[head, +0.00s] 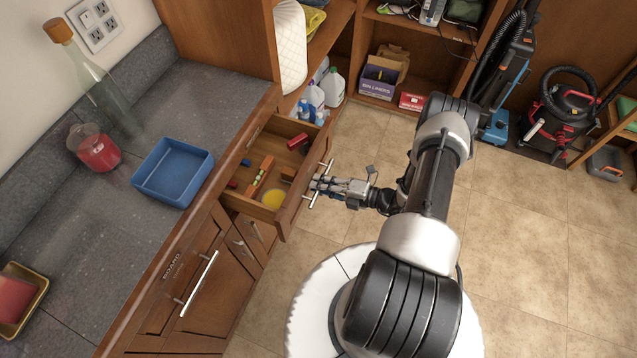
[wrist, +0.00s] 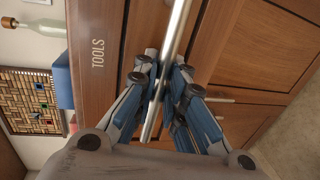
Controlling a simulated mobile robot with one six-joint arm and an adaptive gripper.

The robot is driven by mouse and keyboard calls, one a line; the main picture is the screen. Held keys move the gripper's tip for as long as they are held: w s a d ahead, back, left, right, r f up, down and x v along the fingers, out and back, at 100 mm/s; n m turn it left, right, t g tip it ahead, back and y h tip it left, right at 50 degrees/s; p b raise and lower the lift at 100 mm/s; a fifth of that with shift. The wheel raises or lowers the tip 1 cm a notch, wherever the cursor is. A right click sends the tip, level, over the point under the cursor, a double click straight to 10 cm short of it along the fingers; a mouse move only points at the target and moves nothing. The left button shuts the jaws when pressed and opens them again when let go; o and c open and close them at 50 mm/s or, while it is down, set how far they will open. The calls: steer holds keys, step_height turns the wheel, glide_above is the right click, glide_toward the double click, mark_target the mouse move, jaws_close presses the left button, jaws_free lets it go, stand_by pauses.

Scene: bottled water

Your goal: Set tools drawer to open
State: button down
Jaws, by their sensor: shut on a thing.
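The tools drawer (head: 237,198) is pulled out from under the counter in the head view. Inside it lie a yellow round thing, a red thing and several small items. Its front, lettered TOOLS (wrist: 98,52), shows in the wrist view. My gripper (head: 318,186) is at the drawer's bar handle (head: 322,172). In the wrist view my gripper (wrist: 163,82) is shut on the metal handle (wrist: 178,32), with a finger on each side of the bar.
A blue tray (head: 173,171), a red jar (head: 94,148) and a corked glass bottle (head: 100,85) stand on the counter. A lower front lettered BOARD (head: 172,264) has a bar handle. Shelves with jugs (head: 332,87) are behind.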

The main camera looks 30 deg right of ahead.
steer(key=f+b+v, duration=0.1)
steer(key=b+v, duration=0.1)
steer(key=v, duration=0.7)
steer(key=shift+s+d+f, duration=0.3)
steer(key=shift+s, duration=0.05)
steer(key=c, duration=1.6)
jaws_free()
steer(key=shift+c, duration=0.2)
steer(key=v, duration=1.2)
steer(key=shift+a, duration=0.1)
